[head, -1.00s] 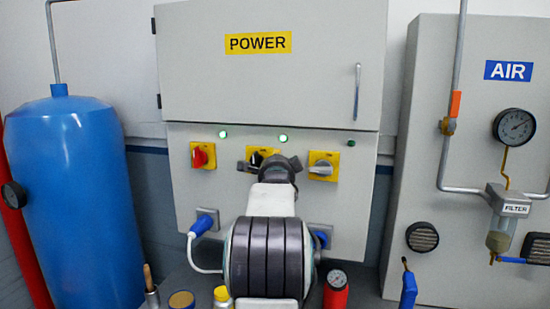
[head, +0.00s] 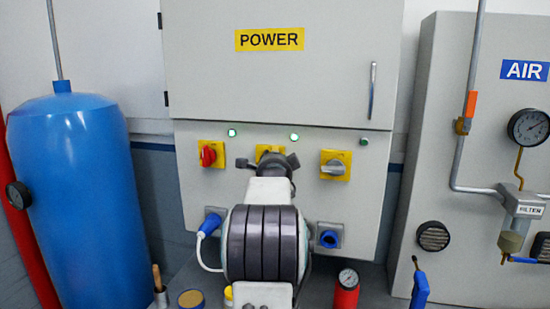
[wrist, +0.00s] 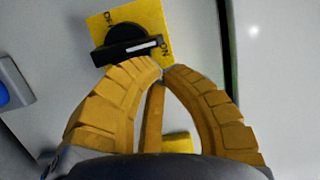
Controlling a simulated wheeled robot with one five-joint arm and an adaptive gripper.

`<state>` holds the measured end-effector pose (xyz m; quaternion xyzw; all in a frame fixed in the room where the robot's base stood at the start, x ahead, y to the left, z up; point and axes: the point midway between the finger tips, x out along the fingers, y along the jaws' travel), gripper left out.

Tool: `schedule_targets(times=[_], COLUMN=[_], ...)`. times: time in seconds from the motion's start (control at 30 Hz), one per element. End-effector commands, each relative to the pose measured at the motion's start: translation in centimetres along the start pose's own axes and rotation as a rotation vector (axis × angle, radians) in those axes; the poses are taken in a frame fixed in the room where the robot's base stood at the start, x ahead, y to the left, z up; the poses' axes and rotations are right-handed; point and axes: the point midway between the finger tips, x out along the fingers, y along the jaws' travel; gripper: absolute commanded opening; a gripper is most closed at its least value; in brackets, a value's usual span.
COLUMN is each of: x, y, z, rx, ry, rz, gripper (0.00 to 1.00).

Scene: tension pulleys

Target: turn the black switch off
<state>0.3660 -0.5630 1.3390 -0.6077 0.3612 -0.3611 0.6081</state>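The black switch (wrist: 128,50) sits on a square yellow plate at the top of the wrist view. Its bar lies nearly level there, with a white stripe toward its right end, beside lettering on the plate. My gripper (wrist: 163,73) has its yellow ridged fingers bowed and their tips together, just below the bar's right part. I cannot tell whether the tips touch the bar. In the head view, my gripper (head: 270,165) hides the black switch, and only the top of its yellow plate (head: 269,149) shows.
The grey POWER cabinet (head: 340,210) also carries a red switch (head: 208,155) on the left and a grey switch (head: 335,166) on the right. Blue plugs (head: 209,225) are below. A blue tank (head: 75,190) stands left, and the AIR panel (head: 460,130) stands right.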

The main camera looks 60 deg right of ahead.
Motion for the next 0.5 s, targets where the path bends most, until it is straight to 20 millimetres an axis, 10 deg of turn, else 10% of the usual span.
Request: schedule_targets(times=[0.5], x=[-0.01], y=[-0.32], z=[-0.09], rx=[-0.111], ry=[0.0], rz=[0.026], gripper=[0.0])
